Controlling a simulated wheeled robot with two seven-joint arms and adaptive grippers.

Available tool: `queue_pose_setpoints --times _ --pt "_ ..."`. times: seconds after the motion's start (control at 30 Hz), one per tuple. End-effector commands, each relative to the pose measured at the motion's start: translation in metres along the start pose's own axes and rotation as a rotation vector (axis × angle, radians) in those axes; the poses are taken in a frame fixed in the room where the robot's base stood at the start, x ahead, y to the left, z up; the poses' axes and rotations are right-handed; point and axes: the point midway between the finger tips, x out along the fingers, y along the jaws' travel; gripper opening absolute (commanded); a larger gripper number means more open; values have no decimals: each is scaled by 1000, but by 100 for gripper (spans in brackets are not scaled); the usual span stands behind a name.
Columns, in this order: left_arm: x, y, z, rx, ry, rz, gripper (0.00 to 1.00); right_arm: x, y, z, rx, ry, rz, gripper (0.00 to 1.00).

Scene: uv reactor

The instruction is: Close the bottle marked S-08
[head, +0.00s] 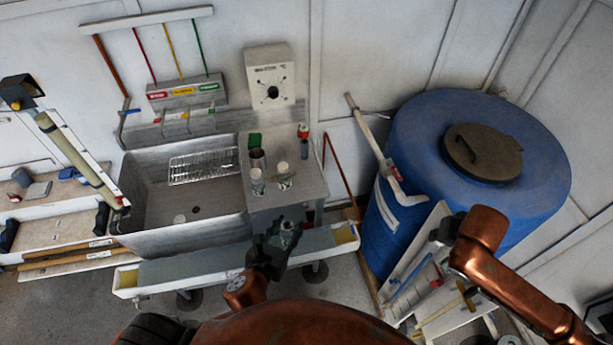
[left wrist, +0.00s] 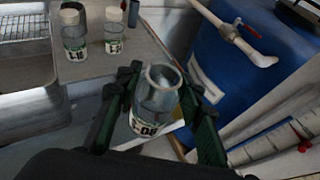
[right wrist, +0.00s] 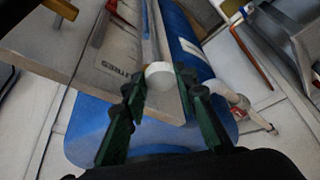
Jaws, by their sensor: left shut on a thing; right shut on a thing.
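My left gripper (head: 283,243) is shut on a clear bottle (left wrist: 157,100), held above the trough in front of the bench. Its mouth is open, with no cap on it. Its label is partly covered by the fingers and seems to end in 08; the rest is hard to read. The bottle also shows small in the head view (head: 287,226). My right gripper (right wrist: 158,90) is shut on a small white cap (right wrist: 159,73), apart from the bottle. In the head view my right arm is on the right, and its fingers cannot be made out.
Two other labelled bottles (left wrist: 74,36) (left wrist: 114,32) stand on the grey bench (head: 310,190), beside a sink (head: 165,225). A large blue barrel (head: 545,160) stands at the right, with a white pipe (head: 370,135). A board with tools (head: 425,290) leans in front of the barrel.

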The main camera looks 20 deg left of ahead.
Motion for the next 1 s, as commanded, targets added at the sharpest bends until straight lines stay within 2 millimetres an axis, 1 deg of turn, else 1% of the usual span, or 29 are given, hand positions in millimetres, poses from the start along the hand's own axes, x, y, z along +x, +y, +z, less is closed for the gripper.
queue_pose_setpoints --times 0.07,0.17,0.4,0.6,0.8,1.0 --pt "3 -6 4 14 -5 -27 0 0 0 0 0 0 0 20" --pt "9 -21 8 44 -5 -90 0 0 0 0 0 0 0 20" --pt "29 -75 21 138 -7 -312 0 0 0 0 0 0 0 20" --pt "44 -114 30 202 -5 -472 0 0 0 0 -1 0 0 20" --pt "54 -140 35 247 -4 -583 0 0 0 0 -1 0 0 20" --pt "58 -153 37 264 -2 -635 0 0 0 0 -1 0 0 20"
